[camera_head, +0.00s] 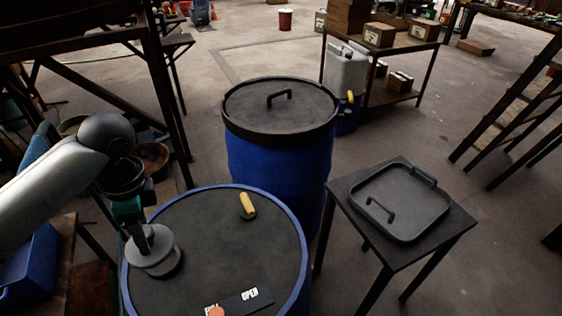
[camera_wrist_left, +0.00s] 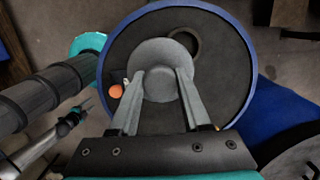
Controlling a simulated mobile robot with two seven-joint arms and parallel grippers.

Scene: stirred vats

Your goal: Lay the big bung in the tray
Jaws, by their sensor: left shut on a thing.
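The big bung (camera_head: 152,247) is a pale grey round stopper over the near blue vat's dark top (camera_head: 215,255). My left gripper (camera_head: 146,234) points down and is shut on it. In the left wrist view the bung (camera_wrist_left: 160,55) sits between the two fingers (camera_wrist_left: 161,86). A round hole with a dark rim (camera_wrist_left: 185,40) shows partly behind it in the vat top. How far the bung is above the top is hard to tell. The dark tray (camera_head: 415,200), with two raised handles, lies empty on a small table at the right.
A yellow-handled piece (camera_head: 247,205), an orange knob (camera_head: 214,311) and a plate marked OPEN (camera_head: 246,300) are on the vat top. A lidded blue drum (camera_head: 280,150) stands behind. The small table (camera_head: 345,200) stands clear of the vat.

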